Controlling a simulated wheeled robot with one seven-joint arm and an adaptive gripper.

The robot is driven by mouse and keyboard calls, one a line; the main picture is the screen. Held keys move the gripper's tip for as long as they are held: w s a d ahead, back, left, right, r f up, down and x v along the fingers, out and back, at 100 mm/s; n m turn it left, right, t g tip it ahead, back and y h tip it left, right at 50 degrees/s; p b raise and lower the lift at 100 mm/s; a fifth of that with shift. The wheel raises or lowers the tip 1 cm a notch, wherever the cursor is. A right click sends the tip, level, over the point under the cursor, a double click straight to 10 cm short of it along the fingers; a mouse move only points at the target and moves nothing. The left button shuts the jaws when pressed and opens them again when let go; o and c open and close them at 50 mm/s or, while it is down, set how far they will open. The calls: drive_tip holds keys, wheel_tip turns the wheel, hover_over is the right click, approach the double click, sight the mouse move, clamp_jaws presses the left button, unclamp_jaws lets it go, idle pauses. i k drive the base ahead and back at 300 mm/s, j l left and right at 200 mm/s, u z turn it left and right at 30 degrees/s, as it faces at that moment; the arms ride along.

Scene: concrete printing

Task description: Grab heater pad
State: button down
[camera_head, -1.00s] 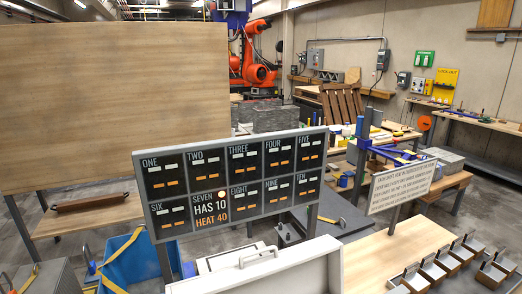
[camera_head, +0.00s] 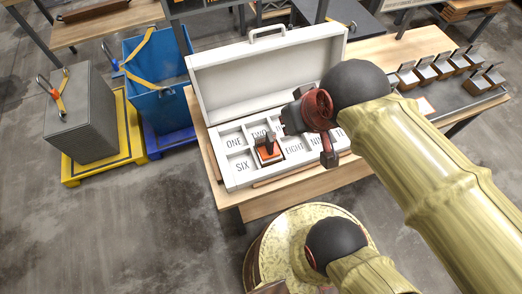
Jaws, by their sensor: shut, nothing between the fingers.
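An open white case (camera_head: 212,158) with labelled compartments stands on a wooden table. A small block with an orange base and a dark upright tab (camera_head: 268,151) sits in the compartment between SIX and EIGHT; it may be a heater pad. Several similar blocks with upright plates (camera_head: 443,68) stand on the table at the right. My gripper (camera_head: 329,158), dark red, is above the right part of the case, to the right of the orange block and apart from it. It is shut and empty. My arm and gripper hide some compartments on the right.
The case's raised lid (camera_head: 265,72) stands behind the compartments. A blue bin (camera_head: 158,90) and a grey block with a strap (camera_head: 78,115) on a yellow pallet (camera_head: 128,130) stand at the left. The concrete floor at the front left is clear.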

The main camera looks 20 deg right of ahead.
sight(270, 150)
drive_tip(key=k, duration=1)
